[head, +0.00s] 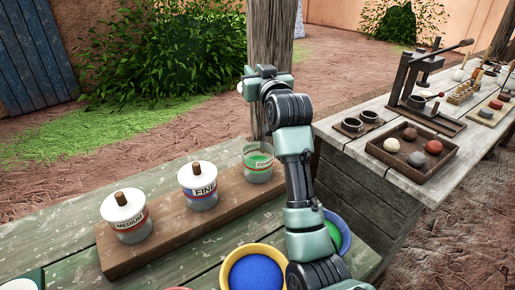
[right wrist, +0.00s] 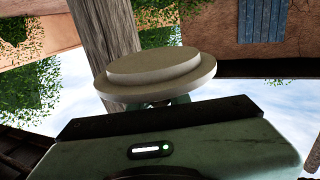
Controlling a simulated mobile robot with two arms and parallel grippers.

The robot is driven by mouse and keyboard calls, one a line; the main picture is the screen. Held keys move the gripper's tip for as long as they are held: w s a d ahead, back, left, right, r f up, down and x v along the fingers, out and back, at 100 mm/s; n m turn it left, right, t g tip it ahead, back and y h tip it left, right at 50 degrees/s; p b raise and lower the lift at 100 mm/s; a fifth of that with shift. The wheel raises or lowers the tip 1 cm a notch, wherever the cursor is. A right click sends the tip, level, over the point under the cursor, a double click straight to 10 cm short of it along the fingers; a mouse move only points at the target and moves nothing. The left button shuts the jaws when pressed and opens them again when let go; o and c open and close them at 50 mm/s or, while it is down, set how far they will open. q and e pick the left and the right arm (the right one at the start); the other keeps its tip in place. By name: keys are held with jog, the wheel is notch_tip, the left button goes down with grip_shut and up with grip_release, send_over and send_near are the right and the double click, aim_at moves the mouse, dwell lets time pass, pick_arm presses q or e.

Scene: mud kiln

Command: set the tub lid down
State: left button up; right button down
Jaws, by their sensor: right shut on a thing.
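The tub lid (right wrist: 160,80) is a pale round disc with a smaller stepped disc on its face; it shows in the right wrist view just beyond my right gripper. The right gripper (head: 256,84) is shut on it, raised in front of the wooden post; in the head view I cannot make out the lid. The COARSE tub (head: 258,163), glass with green contents, stands open at the right end of a wooden board, left of my right arm. The FINE tub (head: 199,188) and MEDIUM tub (head: 126,217) stand on the board with white, wooden-knobbed lids on. My left gripper is out of view.
The wooden board (head: 160,250) lies on a weathered green bench. Bowls of blue (head: 256,272) and green powder stand at the front, partly behind my arm. A second table (head: 350,152) at the right holds a press and a tray (head: 430,170) of coloured balls. A post (head: 270,40) rises behind.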

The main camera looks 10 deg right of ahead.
notch_tip(320, 180, down, 20)
jog(key=p, duration=0.1)
jog(key=shift+r, duration=0.2)
jog(key=c, duration=1.3)
grip_release()
